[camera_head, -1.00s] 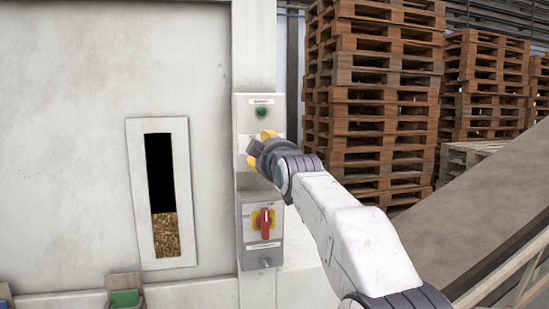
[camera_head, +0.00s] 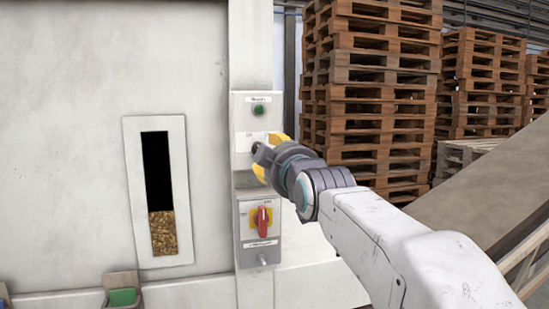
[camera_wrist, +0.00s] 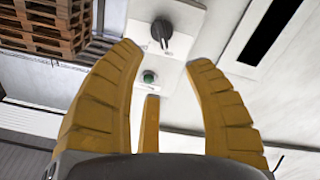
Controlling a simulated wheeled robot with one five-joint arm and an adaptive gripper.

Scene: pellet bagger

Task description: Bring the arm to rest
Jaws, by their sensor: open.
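My gripper (camera_head: 268,157) is open and empty, with yellow fingers, in front of the control panel on the machine's post. In the wrist view my gripper (camera_wrist: 165,85) has its fingers spread wide, with the panel beyond them. The upper panel box (camera_head: 243,104) carries a green button (camera_head: 258,110). The lower box (camera_head: 246,250) has a red rotary handle (camera_head: 262,222) on a yellow plate, standing upright. In the wrist view a dark knob (camera_wrist: 161,32) and the green button (camera_wrist: 148,77) show. In the head view my gripper hides the middle of the panel.
The pale machine wall (camera_head: 60,140) has a narrow window (camera_head: 160,225) part filled with pellets. Pallet stacks (camera_head: 370,100) stand behind at the right, and a sloping conveyor (camera_head: 490,190) crosses the right side. A green-fronted bin (camera_head: 123,297) sits low at left.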

